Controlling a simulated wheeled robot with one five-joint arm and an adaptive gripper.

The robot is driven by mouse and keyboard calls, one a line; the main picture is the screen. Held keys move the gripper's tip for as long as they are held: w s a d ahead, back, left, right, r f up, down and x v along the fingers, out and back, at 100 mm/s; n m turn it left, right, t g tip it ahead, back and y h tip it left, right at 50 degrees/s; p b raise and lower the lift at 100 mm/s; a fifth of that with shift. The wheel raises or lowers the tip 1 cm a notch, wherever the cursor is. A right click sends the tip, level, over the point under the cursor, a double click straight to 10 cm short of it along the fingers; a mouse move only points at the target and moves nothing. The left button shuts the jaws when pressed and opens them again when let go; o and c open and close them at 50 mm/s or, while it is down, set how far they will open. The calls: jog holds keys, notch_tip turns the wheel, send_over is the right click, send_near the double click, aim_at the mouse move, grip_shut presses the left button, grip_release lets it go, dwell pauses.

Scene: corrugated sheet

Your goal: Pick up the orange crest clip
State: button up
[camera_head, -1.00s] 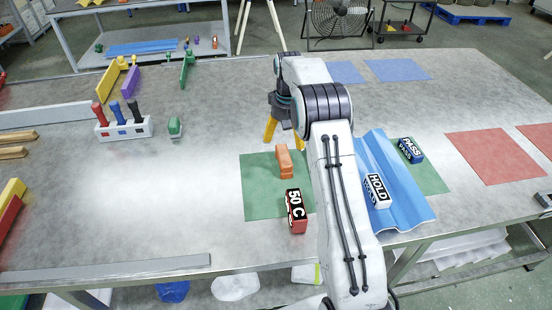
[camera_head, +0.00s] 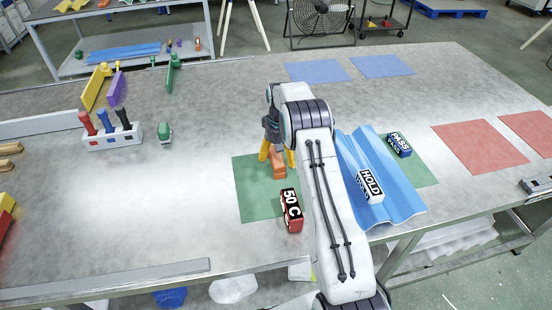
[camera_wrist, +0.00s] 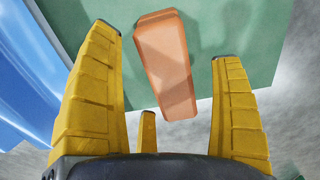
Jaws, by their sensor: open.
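The orange crest clip (camera_head: 278,164) lies on the left green mat (camera_head: 254,207), near its far edge. In the wrist view the clip (camera_wrist: 163,62) is a long tapered block between and beyond the yellow fingers. My gripper (camera_head: 274,152) is at the clip in the head view, and the arm partly hides it. In the wrist view my gripper (camera_wrist: 168,55) is open, with one finger on each side of the clip and a visible gap to each. A third yellow finger part shows below the clip's near end.
A red 50 C block (camera_head: 292,211) stands on the same mat, nearer the front. The blue corrugated sheet (camera_head: 401,190) lies to the right, bearing a white HOLD block (camera_head: 370,186). A blue PASS block (camera_head: 398,144) is beyond it.

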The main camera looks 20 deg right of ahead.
jog(key=shift+f, duration=0.4)
jog(key=shift+f, duration=0.25)
dwell(0.4)
jog(key=c, duration=1.4)
